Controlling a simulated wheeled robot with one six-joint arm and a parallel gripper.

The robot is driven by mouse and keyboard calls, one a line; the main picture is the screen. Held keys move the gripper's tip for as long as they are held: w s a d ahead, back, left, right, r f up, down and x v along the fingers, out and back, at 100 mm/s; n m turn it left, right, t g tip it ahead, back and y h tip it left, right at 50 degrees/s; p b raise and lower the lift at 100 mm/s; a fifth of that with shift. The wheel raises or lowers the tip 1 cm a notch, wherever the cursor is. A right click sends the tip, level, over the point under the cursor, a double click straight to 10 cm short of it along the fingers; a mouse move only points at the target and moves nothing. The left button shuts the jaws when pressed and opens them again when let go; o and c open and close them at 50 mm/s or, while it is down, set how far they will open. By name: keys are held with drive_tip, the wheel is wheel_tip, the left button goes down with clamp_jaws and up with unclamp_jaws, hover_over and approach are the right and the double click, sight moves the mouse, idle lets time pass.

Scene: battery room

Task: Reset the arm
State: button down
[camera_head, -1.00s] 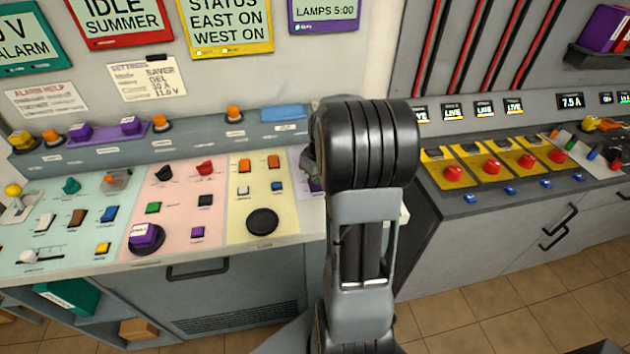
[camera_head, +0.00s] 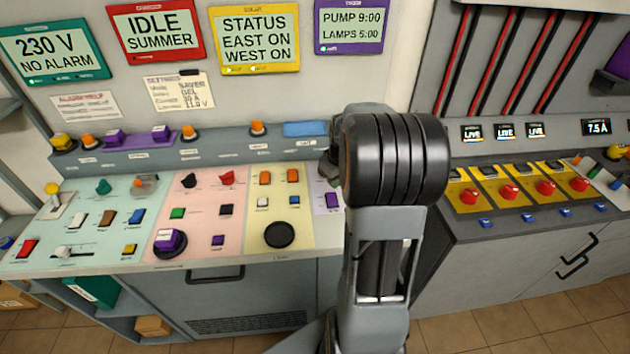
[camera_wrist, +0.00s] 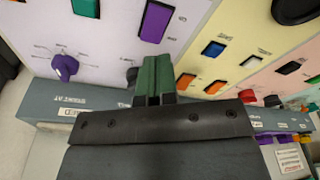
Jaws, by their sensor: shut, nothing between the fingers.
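I cannot tell whether the fingers touch the panel.
The control console (camera_head: 120,265) fills the left, with colored panels of switches and knobs. Above it hang four-sided display screens, including a yellow-framed one (camera_head: 255,40). A second grey console (camera_head: 500,228) with red knobs on yellow plates stands right. Tiled floor (camera_head: 480,325) lies in front.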

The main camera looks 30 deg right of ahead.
drive_tip(key=shift+m, duration=0.4)
drive_tip(key=s+a+m, duration=0.1)
drive_tip(key=s+f+m, duration=0.1)
drive_tip(key=shift+s+a+g, duration=0.35)
drive_tip(key=shift+a+g, duration=0.05)
drive_tip(key=s+a+r+n+t, duration=0.1)
drive_tip(key=s+a+r, duration=0.3)
drive_tip(key=a, duration=0.5)
drive_tip(key=s+a+r+n+t, duration=0.1)
drive_tip(key=s+a+r, duration=0.3)
drive_tip(key=a, duration=0.5)
drive_tip(key=shift+s+a+r+t, duration=0.25)
drive_tip(key=shift+s+r+t, duration=0.1)
drive_tip(key=shift+s+t, duration=0.3)
